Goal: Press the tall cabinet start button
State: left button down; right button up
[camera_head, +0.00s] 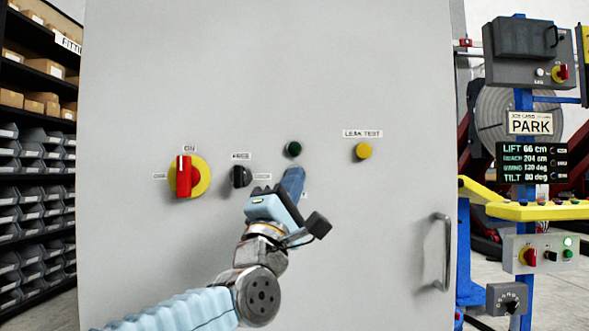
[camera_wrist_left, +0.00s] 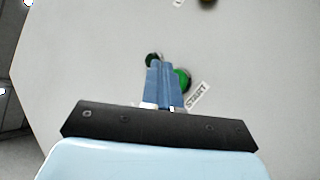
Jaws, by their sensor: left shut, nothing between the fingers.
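The tall cabinet (camera_head: 330,70) has a pale grey front that fills the middle of the head view. My left gripper (camera_head: 294,172) is shut and empty, its blue fingers pointing at the panel just below a dark green round part (camera_head: 293,149). In the left wrist view the shut fingers (camera_wrist_left: 160,66) overlap a brighter green button (camera_wrist_left: 183,78) beside a START label (camera_wrist_left: 197,95). The dark green part (camera_wrist_left: 152,59) shows at the fingertips' other side. The fingers appear to hide the start button in the head view. I cannot tell whether they touch it. My right gripper is out of view.
A red-and-yellow switch (camera_head: 184,177) and a black knob (camera_head: 241,177) sit left of my gripper. A yellow LEAK TEST button (camera_head: 363,151) and a door handle (camera_head: 443,250) are to the right. A blue post with control boxes (camera_head: 537,254) stands farther right.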

pick_arm(q)
jog(key=shift+w, duration=1.05)
jog(key=shift+w, duration=0.15)
dwell(1.2)
jog(key=shift+w, duration=0.25)
jog(key=shift+w, duration=0.45)
dwell(0.6)
dwell(0.4)
jog(key=shift+s+b, duration=0.75)
jog(key=shift+s, duration=0.1)
jog(key=shift+f, duration=0.1)
